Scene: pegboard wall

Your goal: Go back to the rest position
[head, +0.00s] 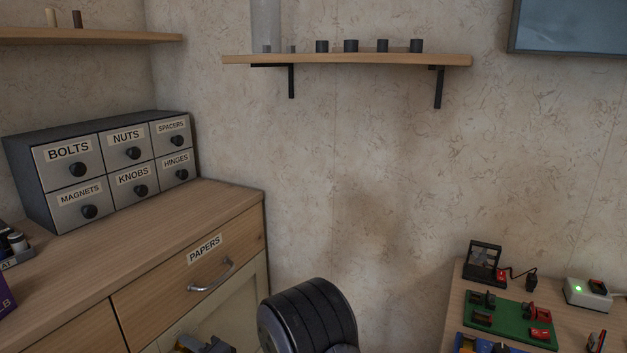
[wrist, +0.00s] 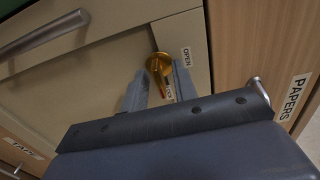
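My gripper (wrist: 158,85) points at a pale cabinet door in the wrist view. Its two grey fingers stand apart, with a gap between them. A round gold knob (wrist: 157,64) with a red mark shows on the door beyond and between the fingertips, very near them. The fingers do not look closed on it, though contact at the right finger cannot be ruled out. In the head view, my gripper (head: 208,345) shows only in part at the bottom edge, low in front of the cabinet, beside my dark arm link.
The PAPERS drawer (head: 190,270) with its metal handle (head: 212,275) is close above my gripper. A drawer unit (head: 110,165) stands on the cabinet top. A wall shelf (head: 345,60) hangs above. A bench (head: 460,300) with a green board (head: 510,318) is at right.

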